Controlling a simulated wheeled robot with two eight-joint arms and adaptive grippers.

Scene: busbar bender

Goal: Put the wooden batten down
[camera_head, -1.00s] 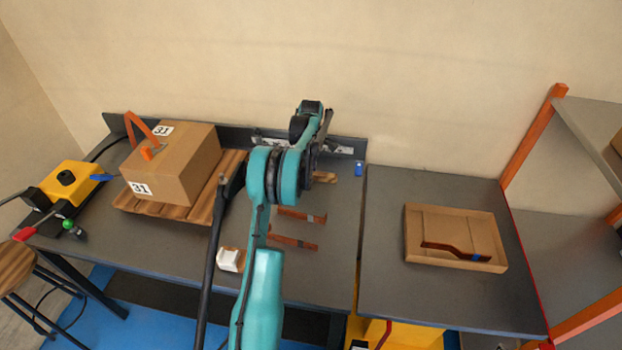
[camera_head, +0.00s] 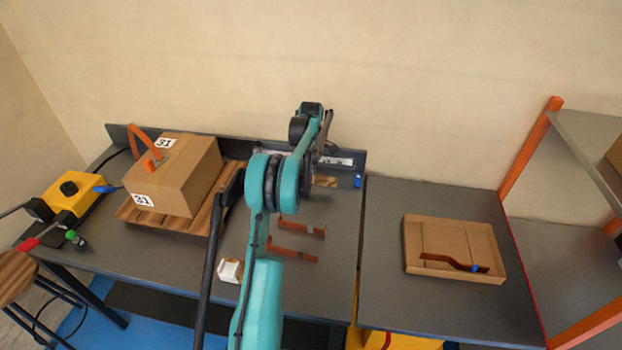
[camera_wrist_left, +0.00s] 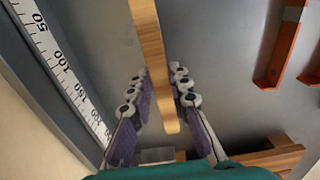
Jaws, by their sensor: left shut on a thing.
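The wooden batten (camera_wrist_left: 150,55) is a light, straight strip that runs from the top of the left wrist view down between my fingers. My left gripper (camera_wrist_left: 159,72) is shut on it, with a finger on each side. In the head view only one end of the batten (camera_head: 326,181) shows, just right of my arm, over the back part of the left bench. My arm hides the gripper and the rest of the batten there. I cannot tell whether the batten touches the bench top. My right gripper is in neither view.
A ruler (camera_wrist_left: 63,75) runs along the bench's back edge. Two copper-coloured bars (camera_head: 302,228) (camera_head: 291,252) and a white block (camera_head: 230,270) lie in front. A carton (camera_head: 172,175) sits on a slatted wooden pallet (camera_head: 148,216) at left. A shallow cardboard tray (camera_head: 412,243) holds another bar (camera_head: 452,263).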

